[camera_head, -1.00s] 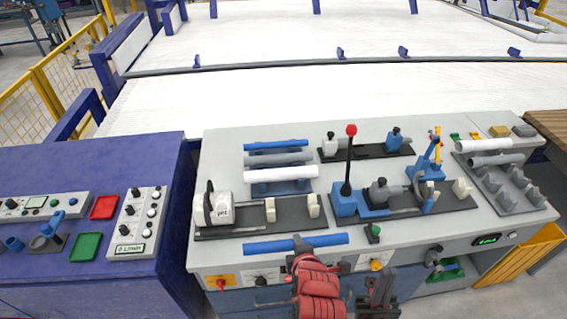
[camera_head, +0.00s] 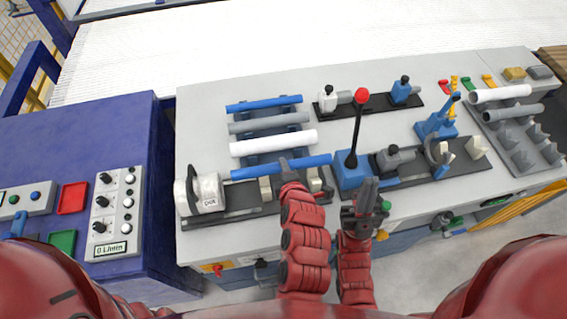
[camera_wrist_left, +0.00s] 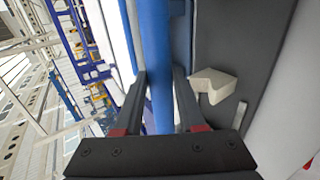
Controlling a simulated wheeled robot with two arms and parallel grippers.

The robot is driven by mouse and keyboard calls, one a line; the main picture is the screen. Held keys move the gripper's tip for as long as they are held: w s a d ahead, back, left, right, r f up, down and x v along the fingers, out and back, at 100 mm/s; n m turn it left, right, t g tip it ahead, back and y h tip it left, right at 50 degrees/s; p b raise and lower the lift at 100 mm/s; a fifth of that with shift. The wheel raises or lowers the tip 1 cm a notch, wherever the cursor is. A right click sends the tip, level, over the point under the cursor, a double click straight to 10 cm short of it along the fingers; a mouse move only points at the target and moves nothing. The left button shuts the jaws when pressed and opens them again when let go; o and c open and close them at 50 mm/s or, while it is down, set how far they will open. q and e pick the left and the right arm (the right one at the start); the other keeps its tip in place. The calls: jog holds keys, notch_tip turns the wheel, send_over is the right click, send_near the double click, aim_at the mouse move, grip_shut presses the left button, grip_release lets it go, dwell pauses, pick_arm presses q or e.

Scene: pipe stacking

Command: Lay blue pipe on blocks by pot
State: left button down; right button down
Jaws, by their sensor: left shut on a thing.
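My left gripper (camera_head: 290,176) is shut on a blue pipe (camera_head: 250,171) near its middle. The pipe runs nearly level left to right, apparently above the black base plate (camera_head: 240,215). Two cream blocks, a left one (camera_head: 265,188) and a right one (camera_head: 314,180), stand on that plate beside the white pot (camera_head: 201,193). The pipe's left end is close to the pot. In the left wrist view the pipe (camera_wrist_left: 158,60) passes between both fingers, with a notched block (camera_wrist_left: 212,85) off to its right. My right gripper (camera_head: 366,192) is near the front edge; its opening is unclear.
A rack behind holds another blue pipe (camera_head: 263,103), a grey pipe (camera_head: 268,122) and a white pipe (camera_head: 273,143). A red-knobbed lever (camera_head: 357,130) rises right of the blocks. A right rack holds a white pipe (camera_head: 500,94) and a grey pipe (camera_head: 513,112).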

pick_arm(q)
notch_tip(320, 180, down, 7)
jog(key=b, duration=0.3)
jog(key=shift+r+b, duration=0.1)
jog(key=shift+b, duration=0.3)
jog(key=shift+w+f+b, duration=0.1)
jog(key=shift+f+b, duration=0.35)
jog(key=shift+b, duration=0.05)
jog(key=shift+c, duration=2.1)
grip_release()
jog(key=shift+r, duration=0.15)
